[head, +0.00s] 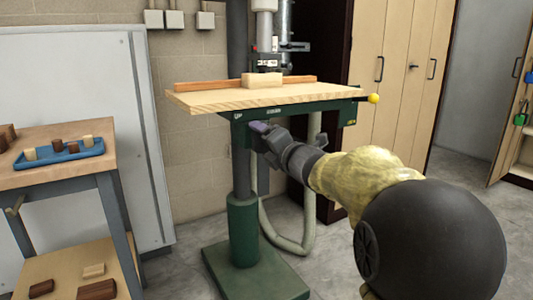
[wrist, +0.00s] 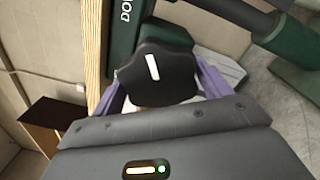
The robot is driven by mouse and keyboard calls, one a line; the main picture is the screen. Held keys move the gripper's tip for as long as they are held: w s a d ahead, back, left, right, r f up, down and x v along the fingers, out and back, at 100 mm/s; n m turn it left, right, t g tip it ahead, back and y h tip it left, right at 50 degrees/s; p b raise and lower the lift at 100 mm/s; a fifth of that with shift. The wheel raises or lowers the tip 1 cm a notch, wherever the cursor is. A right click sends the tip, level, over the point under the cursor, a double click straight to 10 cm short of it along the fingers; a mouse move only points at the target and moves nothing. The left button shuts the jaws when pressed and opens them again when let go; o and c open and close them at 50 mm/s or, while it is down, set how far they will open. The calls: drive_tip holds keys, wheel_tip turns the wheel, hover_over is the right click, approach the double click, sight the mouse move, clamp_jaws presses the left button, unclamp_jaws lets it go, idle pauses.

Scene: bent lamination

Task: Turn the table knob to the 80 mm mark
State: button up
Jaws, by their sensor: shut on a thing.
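The table knob (wrist: 158,78) is black and lobed with a white pointer line, and it fills the middle of the wrist view. The purple fingers of my gripper (wrist: 163,88) lie on either side of it, shut on the knob. The pointer line runs almost upright in that view, leaning a little left at its top. In the head view, my gripper (head: 260,127) is at the front of the green drill-press table (head: 308,115), below its wooden top; the knob is hidden there. I cannot read an 80 mm mark.
A wood block (head: 262,79) and a reddish-brown fence (head: 215,85) lie on the wooden top (head: 240,98). A green column (head: 243,225) and a hose (head: 285,242) are below. A workbench (head: 55,170) with a blue tray (head: 60,154) stands at left.

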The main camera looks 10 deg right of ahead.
drive_tip(key=shift+w+d+f+n+b, duration=0.1)
drive_tip(key=shift+d+f+n+b, duration=0.15)
drive_tip(key=shift+f, duration=0.25)
drive_tip(key=shift+w+d+f+n+b, duration=0.15)
drive_tip(key=shift+f+n+b, duration=0.1)
drive_tip(key=shift+f, duration=0.2)
drive_tip(key=shift+s+d+r+n+h, duration=0.1)
drive_tip(key=shift+d+n+h, duration=0.2)
drive_tip(key=shift+h, duration=0.1)
drive_tip(key=shift+b, duration=0.3)
drive_tip(key=shift+a+r, duration=0.1)
drive_tip(key=o, duration=1)
drive_tip(key=shift+c, duration=0.2)
